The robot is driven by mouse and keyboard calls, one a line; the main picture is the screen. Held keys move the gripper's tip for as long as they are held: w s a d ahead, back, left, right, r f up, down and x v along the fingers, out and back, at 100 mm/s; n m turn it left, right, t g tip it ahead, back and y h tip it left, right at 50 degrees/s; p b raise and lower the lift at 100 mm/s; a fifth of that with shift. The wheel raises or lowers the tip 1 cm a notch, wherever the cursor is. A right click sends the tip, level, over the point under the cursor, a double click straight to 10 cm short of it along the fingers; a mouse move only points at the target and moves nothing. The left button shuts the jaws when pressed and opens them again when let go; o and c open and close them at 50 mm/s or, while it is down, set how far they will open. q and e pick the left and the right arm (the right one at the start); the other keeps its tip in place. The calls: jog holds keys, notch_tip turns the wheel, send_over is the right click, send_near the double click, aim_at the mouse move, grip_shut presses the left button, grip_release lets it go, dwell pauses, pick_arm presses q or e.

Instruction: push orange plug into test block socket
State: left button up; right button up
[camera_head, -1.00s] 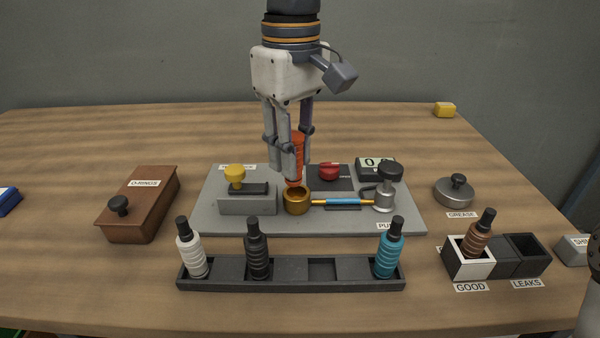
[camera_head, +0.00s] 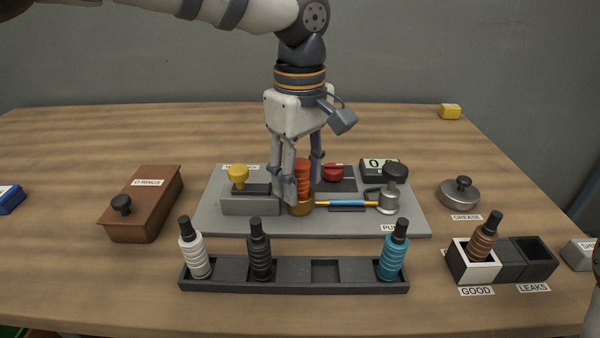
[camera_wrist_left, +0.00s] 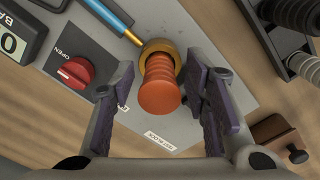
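The ribbed orange plug (camera_head: 304,172) stands upright with its lower end in the brass socket (camera_head: 301,209) of the grey test block plate (camera_head: 235,225). In the left wrist view the plug (camera_wrist_left: 160,96) sits in the brass ring (camera_wrist_left: 160,48). How deep it is seated is hidden. My left gripper (camera_head: 303,191) points down over the socket, one finger on each side of the plug. In the left wrist view its fingers (camera_wrist_left: 160,66) are spread, with gaps beside the plug.
A yellow-knobbed block (camera_head: 237,177), a red knob (camera_head: 333,172), a display (camera_head: 380,170) and a pump (camera_head: 393,185) crowd the plate. A dark rack (camera_head: 290,284) with white, black and teal plugs stands in front. GOOD and LEAKS bins (camera_head: 510,262) are at the right.

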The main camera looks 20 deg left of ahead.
aim_at(300, 165)
pick_arm(q)
notch_tip(300, 165, up, 12)
jog(key=shift+r, duration=0.15)
dwell(0.4)
